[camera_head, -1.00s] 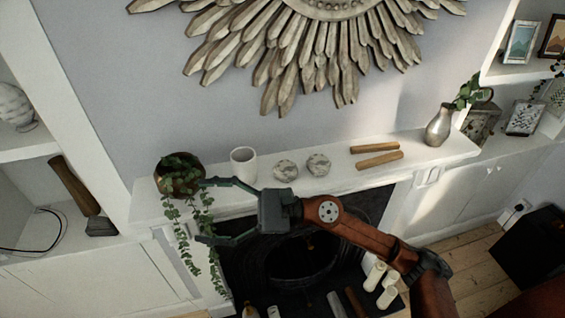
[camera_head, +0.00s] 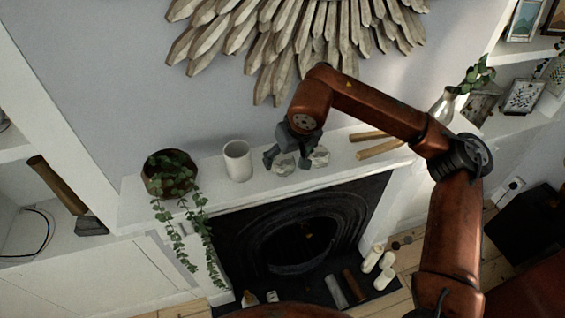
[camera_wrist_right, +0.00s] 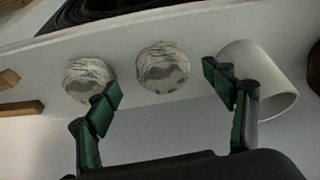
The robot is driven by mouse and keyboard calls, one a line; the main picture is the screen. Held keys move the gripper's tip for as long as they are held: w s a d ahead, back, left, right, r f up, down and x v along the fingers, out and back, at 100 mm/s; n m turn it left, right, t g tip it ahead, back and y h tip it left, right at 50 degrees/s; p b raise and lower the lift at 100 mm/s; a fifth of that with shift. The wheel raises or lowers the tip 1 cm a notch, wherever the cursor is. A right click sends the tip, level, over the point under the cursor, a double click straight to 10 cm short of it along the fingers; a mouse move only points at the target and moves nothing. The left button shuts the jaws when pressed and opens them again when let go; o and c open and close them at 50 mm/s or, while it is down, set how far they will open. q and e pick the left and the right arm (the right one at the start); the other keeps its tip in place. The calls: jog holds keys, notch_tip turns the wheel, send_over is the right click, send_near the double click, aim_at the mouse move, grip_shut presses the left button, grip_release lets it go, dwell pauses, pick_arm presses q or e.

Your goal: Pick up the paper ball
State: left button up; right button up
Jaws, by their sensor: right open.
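Two crumpled, grey-and-white paper balls rest side by side on the white mantelpiece. The left one (camera_head: 285,166) is just below my right gripper (camera_head: 287,160), and the other (camera_head: 319,158) is just to its right, partly covered. In the right wrist view, my right gripper (camera_wrist_right: 163,84) is open and empty. One ball (camera_wrist_right: 163,67) appears between and beyond its fingertips; the other (camera_wrist_right: 88,77) appears beyond the left finger, which overlaps its edge. Contact is not visible. My left gripper is not in view.
A white mug (camera_head: 237,160) stands left of the balls, close to the right finger in the wrist view. A trailing potted plant (camera_head: 170,174) is farther left. Wooden sticks (camera_head: 378,149) and a metal vase (camera_head: 444,106) are to the right. The fireplace (camera_head: 300,235) opens below.

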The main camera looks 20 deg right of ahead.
aim_at(284, 161)
jog(key=p+x, duration=0.1)
jog(key=x, duration=0.3)
jog(key=shift+w+a, duration=0.2)
jog(key=shift+w, duration=0.05)
jog(key=shift+w+f, duration=0.15)
jog(key=shift+f, duration=0.25)
jog(key=shift+c, duration=0.5)
jog(key=c, duration=0.8)
jog(key=shift+r, duration=0.15)
jog(key=shift+c, duration=0.2)
